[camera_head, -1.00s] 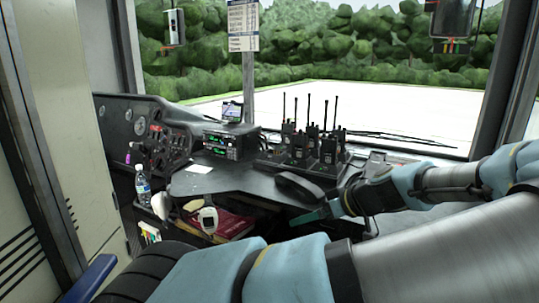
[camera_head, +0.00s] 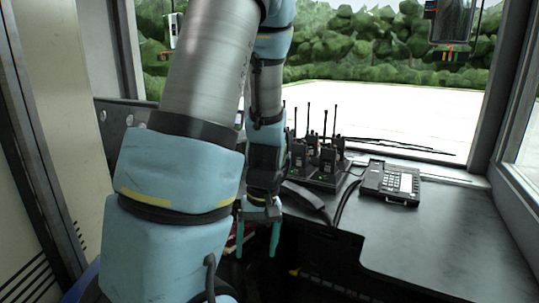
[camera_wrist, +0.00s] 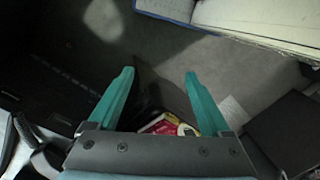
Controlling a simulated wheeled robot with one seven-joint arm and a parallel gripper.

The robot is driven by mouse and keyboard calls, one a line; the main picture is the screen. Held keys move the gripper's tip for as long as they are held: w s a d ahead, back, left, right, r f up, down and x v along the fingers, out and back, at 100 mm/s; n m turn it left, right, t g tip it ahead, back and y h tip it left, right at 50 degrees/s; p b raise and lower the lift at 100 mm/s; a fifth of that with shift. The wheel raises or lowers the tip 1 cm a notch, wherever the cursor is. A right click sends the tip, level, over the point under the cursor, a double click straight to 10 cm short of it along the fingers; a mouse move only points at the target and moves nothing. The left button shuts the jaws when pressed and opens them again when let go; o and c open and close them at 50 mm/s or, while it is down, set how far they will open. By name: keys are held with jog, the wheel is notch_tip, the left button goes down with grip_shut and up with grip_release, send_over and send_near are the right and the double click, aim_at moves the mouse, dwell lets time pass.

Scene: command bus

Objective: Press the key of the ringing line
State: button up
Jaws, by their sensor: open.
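The desk phone (camera_head: 390,184), a dark unit with pale keys, sits on the right part of the desk in the head view. No single key can be made out as lit at this size. A dark curved handset (camera_head: 306,195) lies on the desk left of it, with a cord between. My gripper (camera_head: 257,247) is open and empty, pointing down in front of the desk edge, left of and nearer than the phone. In the wrist view my gripper (camera_wrist: 159,75) shows two teal fingers apart over a dim floor; the phone is out of that view.
Several radios with antennas (camera_head: 318,162) stand in a charger behind the handset. The desk top (camera_head: 440,235) at the right is clear. Red and white items (camera_wrist: 165,125) lie low between my fingers in the wrist view.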

jog(key=a+r+m+t+h+p, duration=0.1)
jog(key=a+r+m+t, duration=0.1)
jog(key=r, duration=0.6)
jog(key=shift+a+r+m, duration=0.15)
jog(key=shift+a+m, duration=0.45)
jog(key=shift+a, duration=0.25)
